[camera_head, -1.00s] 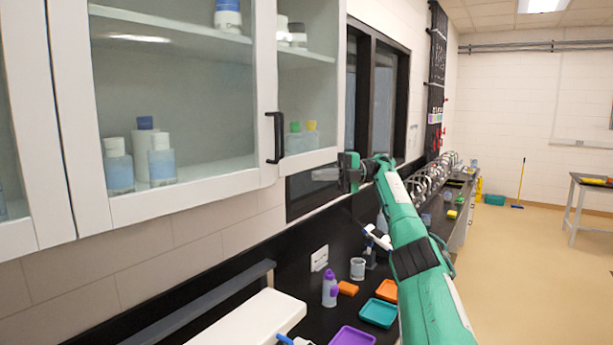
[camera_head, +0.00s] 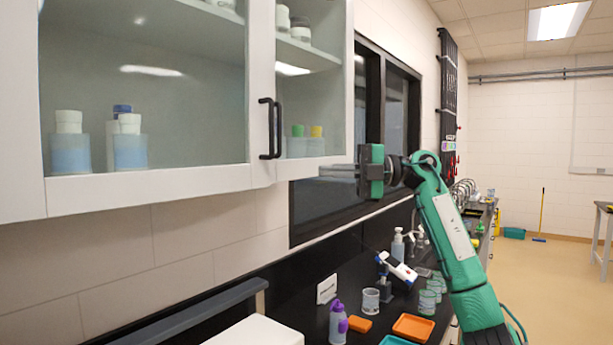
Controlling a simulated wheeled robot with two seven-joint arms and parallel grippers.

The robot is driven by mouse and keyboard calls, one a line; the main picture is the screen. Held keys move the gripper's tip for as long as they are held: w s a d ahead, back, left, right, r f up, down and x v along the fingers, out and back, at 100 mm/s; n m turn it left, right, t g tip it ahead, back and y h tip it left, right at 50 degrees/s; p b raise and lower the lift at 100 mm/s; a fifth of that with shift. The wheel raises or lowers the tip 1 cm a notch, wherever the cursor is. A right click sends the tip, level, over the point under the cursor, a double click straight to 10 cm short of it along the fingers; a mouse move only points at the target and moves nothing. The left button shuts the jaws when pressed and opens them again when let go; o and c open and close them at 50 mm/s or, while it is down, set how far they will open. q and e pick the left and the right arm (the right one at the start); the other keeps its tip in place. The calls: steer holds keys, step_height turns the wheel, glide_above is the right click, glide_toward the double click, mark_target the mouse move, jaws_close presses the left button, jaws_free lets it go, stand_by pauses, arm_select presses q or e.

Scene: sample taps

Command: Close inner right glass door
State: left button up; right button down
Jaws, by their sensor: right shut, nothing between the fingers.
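The right glass door (camera_head: 315,105) of the white wall cabinet is a narrow white-framed pane right of the black handles (camera_head: 270,128). Its lower edge runs at a different angle from the wider left glass door (camera_head: 145,95); I cannot tell whether it is fully shut. My right gripper (camera_head: 328,171) is shut and empty. Its grey fingers point left, just below the right door's lower right corner in the picture; I cannot tell whether they touch it. My left gripper is not in view.
White and blue bottles (camera_head: 130,150) stand behind the glass. Below, the black counter holds a purple-capped bottle (camera_head: 338,325), a beaker (camera_head: 370,301), an orange tray (camera_head: 413,327) and other labware. A dark-framed window (camera_head: 385,110) is behind my right arm. Open floor lies at the right.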

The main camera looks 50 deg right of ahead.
mark_target(255, 170)
steer(key=shift+w+d+p+x, duration=0.35)
steer(key=shift+p+x, duration=0.75)
steer(key=shift+x, duration=0.95)
steer(key=shift+w+d+p+x, duration=0.3)
steer(key=shift+p+x, duration=0.85)
steer(key=shift+x, duration=0.9)
steer(key=shift+w+d+p+x, duration=0.35)
steer(key=shift+p+x, duration=0.75)
steer(key=shift+x, duration=0.9)
